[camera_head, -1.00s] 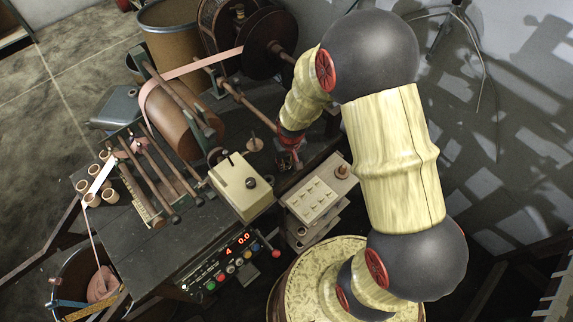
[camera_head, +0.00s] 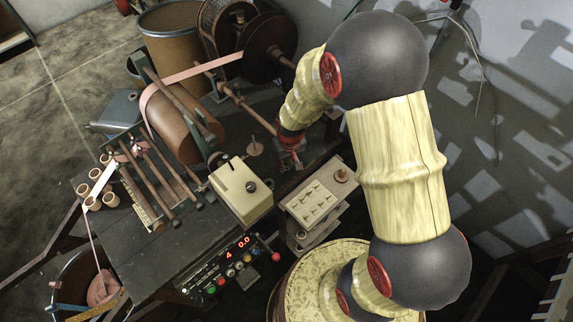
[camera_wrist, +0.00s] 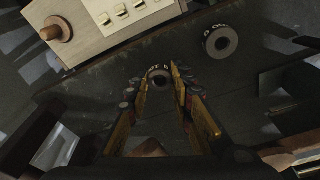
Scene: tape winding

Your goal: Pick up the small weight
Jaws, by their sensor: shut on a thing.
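In the wrist view, a small dark ring-shaped weight (camera_wrist: 158,73) with pale lettering on its face and a hole in its middle sits between my fingertips. My gripper (camera_wrist: 159,81) is shut on this weight, one finger on each side. Whether the weight still touches the surface below cannot be told. In the head view, my gripper (camera_head: 291,158) is small, low at the dark bench behind the cream boxes, and the weight cannot be made out there.
A second, larger-looking ring weight (camera_wrist: 220,42) lies to the right in the wrist view. A cream switch box (camera_wrist: 115,15) with a brown knob stands upper left. In the head view, a cream box (camera_head: 239,190) and the tape rollers (camera_head: 180,120) stand left of my arm.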

